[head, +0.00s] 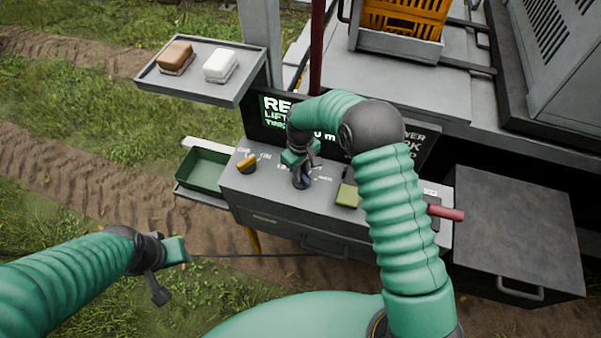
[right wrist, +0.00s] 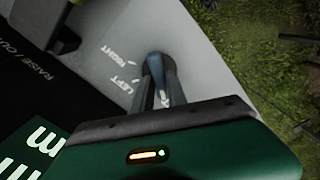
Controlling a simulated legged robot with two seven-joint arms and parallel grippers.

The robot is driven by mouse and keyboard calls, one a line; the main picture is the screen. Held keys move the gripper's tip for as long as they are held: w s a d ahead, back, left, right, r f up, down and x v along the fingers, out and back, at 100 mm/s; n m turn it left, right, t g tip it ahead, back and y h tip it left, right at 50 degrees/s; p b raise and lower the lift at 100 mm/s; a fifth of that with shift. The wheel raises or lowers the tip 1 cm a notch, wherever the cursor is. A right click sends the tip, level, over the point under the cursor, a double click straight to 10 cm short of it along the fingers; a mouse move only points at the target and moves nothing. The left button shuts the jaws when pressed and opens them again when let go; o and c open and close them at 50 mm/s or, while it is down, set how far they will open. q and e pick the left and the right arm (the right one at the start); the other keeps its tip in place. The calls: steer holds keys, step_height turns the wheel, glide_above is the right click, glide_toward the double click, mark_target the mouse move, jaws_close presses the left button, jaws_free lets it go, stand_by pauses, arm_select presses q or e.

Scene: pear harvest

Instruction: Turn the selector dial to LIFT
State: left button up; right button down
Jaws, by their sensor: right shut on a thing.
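An orange-yellow knob (head: 247,164), which looks like the selector dial, is on the left of the grey control panel (head: 237,186). Its small white labels are too blurred to read surely. My right gripper (head: 301,178) is to its right, apart from it, shut on a blue-grey lever. In the right wrist view my gripper's fingers (right wrist: 164,90) close around this lever (right wrist: 156,67), beside the labels LEFT and RIGHT. My left gripper (head: 168,272) hangs over the grass at lower left, away from the panel; its finger gap is unclear.
A dark screen (head: 272,125) behind the panel is partly covered by my right arm. A yellow-green block (head: 347,196) and a red handle (head: 446,212) are further right. A green tray (head: 203,168) is left. A shelf (head: 214,93) holds brown and white blocks.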

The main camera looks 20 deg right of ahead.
stand_by(0.4)
steer(key=c, duration=1.3)
jaws_free()
step_height(320, 180, up, 17)
steer(key=b, duration=0.4)
steer(key=shift+f, duration=0.1)
